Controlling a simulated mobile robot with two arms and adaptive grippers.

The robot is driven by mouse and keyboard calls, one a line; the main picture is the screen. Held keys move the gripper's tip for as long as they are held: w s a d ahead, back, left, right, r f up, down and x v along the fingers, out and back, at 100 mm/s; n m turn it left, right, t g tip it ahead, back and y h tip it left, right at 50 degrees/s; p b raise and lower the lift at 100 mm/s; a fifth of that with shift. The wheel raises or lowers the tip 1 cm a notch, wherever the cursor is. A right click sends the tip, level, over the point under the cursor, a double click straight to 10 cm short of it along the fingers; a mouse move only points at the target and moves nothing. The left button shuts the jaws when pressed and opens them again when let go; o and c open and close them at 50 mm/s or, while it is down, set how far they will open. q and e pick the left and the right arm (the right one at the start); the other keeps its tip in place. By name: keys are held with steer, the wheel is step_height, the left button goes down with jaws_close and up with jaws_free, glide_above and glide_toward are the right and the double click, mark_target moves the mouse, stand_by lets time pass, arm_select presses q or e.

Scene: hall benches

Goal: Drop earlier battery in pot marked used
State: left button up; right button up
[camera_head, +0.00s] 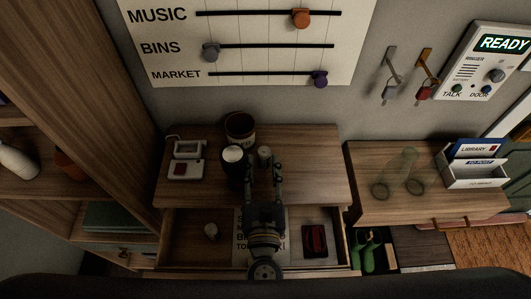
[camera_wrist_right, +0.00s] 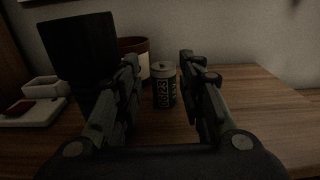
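A small upright battery (camera_head: 264,153) stands on the wooden bench top. In the right wrist view, the battery (camera_wrist_right: 164,86) is dark with a pale top and green markings. My right gripper (camera_head: 263,172) is open, pointing at it from the front. The battery shows between the fingers (camera_wrist_right: 160,72), apparently a little beyond their tips, not gripped. A dark red-brown pot (camera_head: 239,124) with a pale label stands behind; the label's words are unreadable. It is partly hidden in the wrist view (camera_wrist_right: 139,47). My left gripper is not in view.
A black cylinder with a pale top (camera_head: 233,154) stands close left of the battery. A white device with a red part (camera_head: 186,161) is further left. Below, an open drawer (camera_head: 185,250) holds a small pale round thing (camera_head: 211,230), a paper and a red item (camera_head: 315,240).

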mark_target(264, 152)
steer(key=w, duration=0.2)
steer(key=w+p, duration=0.1)
steer(key=w, duration=0.1)
steer(key=shift+w+d, duration=0.2)
steer(key=shift+w, duration=0.55)
steer(key=shift+w+f, duration=0.1)
steer(key=shift+w, duration=0.1)
steer(key=shift+s, duration=0.1)
steer(key=c, duration=0.3)
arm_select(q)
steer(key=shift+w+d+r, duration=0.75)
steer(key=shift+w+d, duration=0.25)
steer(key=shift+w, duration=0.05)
arm_select(e)
jaws_close()
